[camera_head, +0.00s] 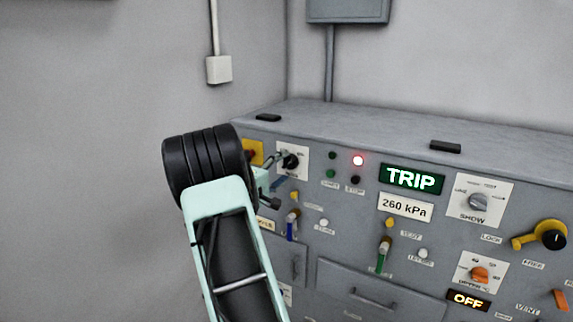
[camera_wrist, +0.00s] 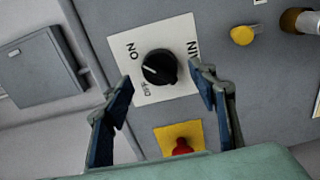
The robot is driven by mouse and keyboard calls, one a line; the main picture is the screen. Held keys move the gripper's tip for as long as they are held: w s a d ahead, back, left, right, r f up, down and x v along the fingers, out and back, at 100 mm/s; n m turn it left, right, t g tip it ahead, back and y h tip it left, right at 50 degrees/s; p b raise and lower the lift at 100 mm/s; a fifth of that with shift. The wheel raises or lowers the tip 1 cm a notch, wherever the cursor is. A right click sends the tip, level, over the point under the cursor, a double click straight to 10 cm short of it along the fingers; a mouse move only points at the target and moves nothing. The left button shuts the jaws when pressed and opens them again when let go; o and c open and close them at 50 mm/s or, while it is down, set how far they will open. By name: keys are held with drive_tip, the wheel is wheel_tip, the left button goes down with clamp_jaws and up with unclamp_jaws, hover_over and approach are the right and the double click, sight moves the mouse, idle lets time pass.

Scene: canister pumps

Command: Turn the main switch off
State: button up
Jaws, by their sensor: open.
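The main switch is a black round knob (camera_wrist: 159,68) on a white plate with ON, OFF and partly hidden MAIN lettering. In the wrist view a pale mark shows on the knob's left side; I cannot tell exactly which label it points to. The knob also shows in the head view (camera_head: 291,161), at the panel's left end. My gripper (camera_wrist: 161,80) is open, with one blue-padded finger on each side of the knob in the picture. The right finger covers part of the plate. I see no clear contact. In the head view my gripper (camera_head: 277,180) is partly hidden by my arm.
A red button (camera_wrist: 181,147) on a yellow plate sits close to the switch, between my fingers' bases in the wrist view. The grey panel (camera_head: 330,242) carries several other knobs, levers and lamps to the right. A lit TRIP sign (camera_head: 412,179) shows there.

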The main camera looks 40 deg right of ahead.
sight(289, 163)
drive_tip(key=shift+x, duration=1.45)
drive_tip(key=shift+c, duration=0.4)
drive_tip(key=c, duration=1.1)
